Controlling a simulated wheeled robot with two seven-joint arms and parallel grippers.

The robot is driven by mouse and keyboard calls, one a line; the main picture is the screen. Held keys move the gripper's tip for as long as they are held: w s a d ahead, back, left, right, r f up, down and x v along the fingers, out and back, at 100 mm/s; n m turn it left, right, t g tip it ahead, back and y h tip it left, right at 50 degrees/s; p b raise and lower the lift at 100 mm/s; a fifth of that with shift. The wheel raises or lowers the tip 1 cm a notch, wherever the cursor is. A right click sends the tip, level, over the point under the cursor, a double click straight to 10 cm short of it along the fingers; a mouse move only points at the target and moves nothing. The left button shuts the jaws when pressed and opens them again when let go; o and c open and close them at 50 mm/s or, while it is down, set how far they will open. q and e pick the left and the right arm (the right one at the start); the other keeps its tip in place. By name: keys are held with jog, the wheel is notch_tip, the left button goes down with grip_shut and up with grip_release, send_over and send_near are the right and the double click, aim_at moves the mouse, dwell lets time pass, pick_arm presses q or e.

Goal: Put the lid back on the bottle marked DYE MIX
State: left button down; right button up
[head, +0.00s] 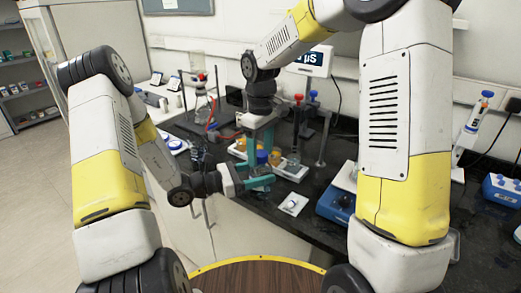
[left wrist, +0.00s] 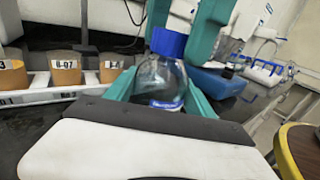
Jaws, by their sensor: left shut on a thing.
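A clear bottle (left wrist: 160,78) with a white and blue label stands between the teal fingers of my left gripper (left wrist: 165,95), which is shut on it. The label is too small to read. A blue lid (left wrist: 168,43) is at the bottle's mouth; I cannot tell whether it is seated. My left gripper (head: 258,182) also shows low in the head view. My right gripper (head: 261,150) points down from above, its teal fingers on either side of the lid. I cannot tell whether they press on it.
Labelled amber jars (left wrist: 66,70) stand in a white rack (left wrist: 40,94) beside the bottle. A blue-based device (head: 335,205) stands farther right on the dark bench (head: 285,232).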

grip_shut()
jog(key=shift+o, duration=1.5)
grip_release()
jog(key=shift+r, duration=0.15)
notch_tip(320, 180, up, 12)
pick_arm(q)
jog(key=shift+c, duration=1.3)
grip_release()
